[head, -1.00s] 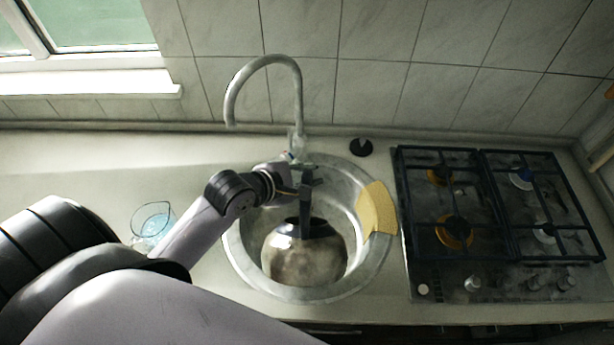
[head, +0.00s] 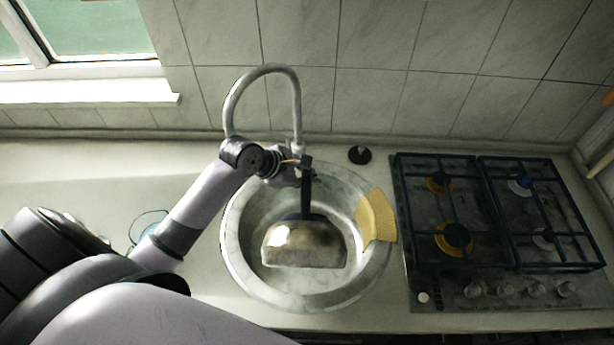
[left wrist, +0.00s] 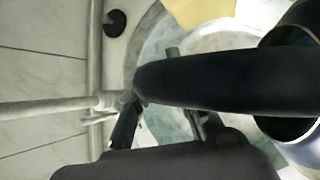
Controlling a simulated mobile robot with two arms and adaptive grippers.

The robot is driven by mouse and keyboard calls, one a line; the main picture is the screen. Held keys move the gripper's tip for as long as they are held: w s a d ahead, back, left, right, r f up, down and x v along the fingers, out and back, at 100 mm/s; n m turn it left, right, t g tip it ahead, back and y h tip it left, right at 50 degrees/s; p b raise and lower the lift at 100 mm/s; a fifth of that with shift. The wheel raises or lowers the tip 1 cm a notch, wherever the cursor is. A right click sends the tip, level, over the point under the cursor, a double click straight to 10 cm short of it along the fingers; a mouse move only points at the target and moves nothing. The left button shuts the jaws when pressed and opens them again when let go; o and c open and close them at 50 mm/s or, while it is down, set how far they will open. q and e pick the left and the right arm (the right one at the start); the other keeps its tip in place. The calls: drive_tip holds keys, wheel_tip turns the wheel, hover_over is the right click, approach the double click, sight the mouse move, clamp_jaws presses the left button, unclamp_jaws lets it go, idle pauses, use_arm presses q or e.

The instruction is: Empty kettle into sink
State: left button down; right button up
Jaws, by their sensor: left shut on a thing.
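The shiny metal kettle (head: 304,245) with a dark handle (head: 306,198) is over the basin of the round sink (head: 240,272). It is tipped, with its flat base edge toward the front and its handle toward the tap. My left gripper (head: 306,172) is shut on the handle, behind the kettle body near the tap. In the left wrist view, the black handle (left wrist: 225,80) crosses in front of the fingers, and part of the kettle body (left wrist: 292,130) shows at the right edge. The spout and any water are not visible. My right gripper is not in view.
A curved tap (head: 297,110) rises behind the sink, close to my left gripper. A yellow cloth or board (head: 375,218) lies on the sink's right rim. A gas stove (head: 500,225) stands to the right. A glass (head: 146,224) is partly hidden behind my left arm.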

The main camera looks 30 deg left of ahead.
use_arm(q)
drive_tip(key=shift+w+a+f+n+g+h, duration=0.15)
drive_tip(key=shift+w+a+f+g, duration=0.15)
drive_tip(key=shift+w+f+g, duration=0.3)
drive_tip(key=shift+w+a+f+n+g+h, duration=0.2)
drive_tip(key=shift+w+a+f+g, duration=0.2)
drive_tip(key=shift+w, duration=0.4)
drive_tip(key=shift+w+a+f+n+g+h, duration=0.15)
drive_tip(key=shift+w+a+f+g, duration=0.1)
drive_tip(key=shift+w+f+g, duration=0.35)
drive_tip(key=shift+w, duration=0.15)
drive_tip(key=shift+r, duration=0.1)
idle(1.2)
idle(1.0)
